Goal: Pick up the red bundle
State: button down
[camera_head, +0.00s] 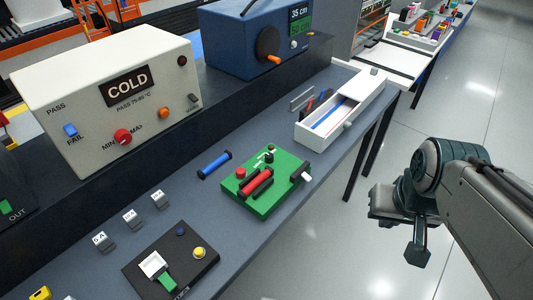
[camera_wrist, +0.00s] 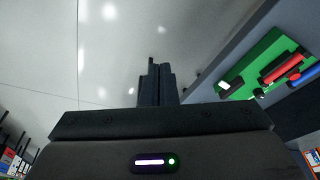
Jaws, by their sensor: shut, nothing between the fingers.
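The red bundle (camera_head: 256,184) lies on a green board (camera_head: 285,193) on the grey bench, with a red knob beside it. In the wrist view, the green board (camera_wrist: 246,68) is at the right, with a red rod-like piece (camera_wrist: 282,67) on it that looks like the bundle. My gripper (camera_head: 418,252) hangs over the floor to the right of the bench, well apart from the board. In the wrist view my gripper (camera_wrist: 157,80) has its fingers together with nothing between them.
A white open tray (camera_head: 341,118) stands behind the board. A blue rod (camera_head: 214,165) and a black panel (camera_head: 171,262) lie to its left. A white COLD box (camera_head: 110,97) and a blue box (camera_head: 255,40) stand behind. The floor around my arm is clear.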

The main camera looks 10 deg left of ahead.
aim_at(243, 194)
jog(key=z, duration=0.7)
jog(key=i, duration=0.8)
jog(key=u, duration=3.3)
